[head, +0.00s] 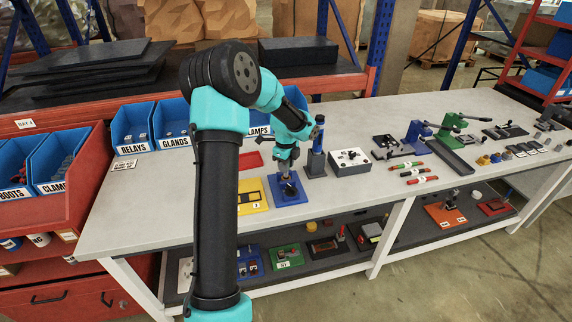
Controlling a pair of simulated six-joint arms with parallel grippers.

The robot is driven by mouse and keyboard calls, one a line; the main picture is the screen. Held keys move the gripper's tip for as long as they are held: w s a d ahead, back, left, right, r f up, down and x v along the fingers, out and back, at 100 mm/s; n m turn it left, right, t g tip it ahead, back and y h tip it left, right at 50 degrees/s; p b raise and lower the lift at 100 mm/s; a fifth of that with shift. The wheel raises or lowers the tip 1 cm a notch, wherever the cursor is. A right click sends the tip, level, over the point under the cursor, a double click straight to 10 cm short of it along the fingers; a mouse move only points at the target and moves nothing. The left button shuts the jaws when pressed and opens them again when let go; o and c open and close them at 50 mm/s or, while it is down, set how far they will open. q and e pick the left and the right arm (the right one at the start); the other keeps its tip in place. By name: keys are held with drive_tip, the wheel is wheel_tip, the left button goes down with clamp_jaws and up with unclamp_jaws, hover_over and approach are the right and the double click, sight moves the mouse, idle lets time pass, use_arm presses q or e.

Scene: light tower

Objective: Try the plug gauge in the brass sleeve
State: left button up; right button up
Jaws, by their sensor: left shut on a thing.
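My left gripper (287,167) points down over a blue square plate (298,197) on the workbench. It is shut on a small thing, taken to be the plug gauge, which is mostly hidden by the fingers. A small dark and grey shape shows under the fingertips at the middle of the plate. I cannot tell whether the gauge is inside the sleeve or above it. The brass sleeve cannot be made out clearly at this size. My right gripper is not in view.
A blue post (316,152) stands close right of the gripper, with a grey box (349,168) beyond it. A yellow plate (253,203) lies to the left. Blue bins (133,125) line the back left. The bench's front strip is clear.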

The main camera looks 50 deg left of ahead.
use_arm(q)
drive_tip(key=shift+f, duration=1.2)
idle(1.0)
drive_tip(key=shift+r, duration=2.5)
idle(0.7)
